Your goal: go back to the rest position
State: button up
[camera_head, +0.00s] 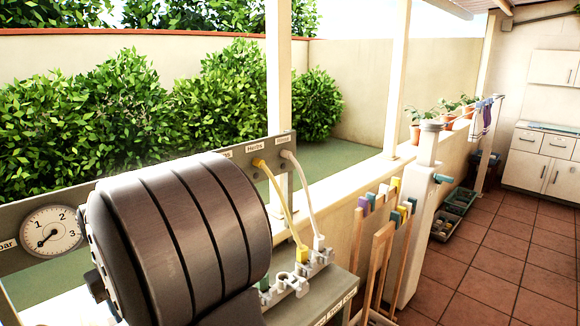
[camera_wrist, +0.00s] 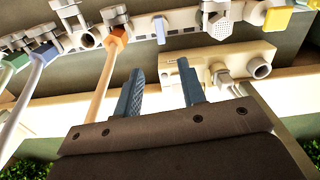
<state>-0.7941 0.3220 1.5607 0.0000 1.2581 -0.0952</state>
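My gripper (camera_wrist: 160,67) shows in the wrist view as two blue-grey fingers standing apart, with nothing visible between them. It is open and empty. Beyond the fingers are a beige block with metal fittings (camera_wrist: 228,65) and a grey rail carrying several connectors. An orange plug (camera_wrist: 117,40) on a pale hose sits at the rail, left of the fingers. In the head view a large dark part of my arm fills the lower left, and my gripper is hidden.
In the head view, a pressure gauge (camera_head: 52,230) is at the left on a grey panel. A yellow hose (camera_head: 281,203) and a white hose (camera_head: 304,192) run down to a connector rack (camera_head: 292,283). Wooden-handled tools (camera_head: 377,250) stand right of it. The tiled floor (camera_head: 490,262) is open.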

jog(key=f+n+y, duration=0.1)
jog(key=f+n, duration=0.1)
jog(key=f, duration=0.2)
jog(key=f+n+y, duration=0.1)
jog(key=f, duration=0.3)
jog(key=a+f+n+y, duration=0.1)
jog(key=f+n+y, duration=0.1)
jog(key=f, duration=0.2)
jog(key=shift+s+n, duration=0.1)
jog(key=shift+n, duration=0.2)
jog(key=shift+d+f+n, duration=0.25)
jog(key=shift+f+n, duration=0.05)
jog(key=shift+f, duration=0.6)
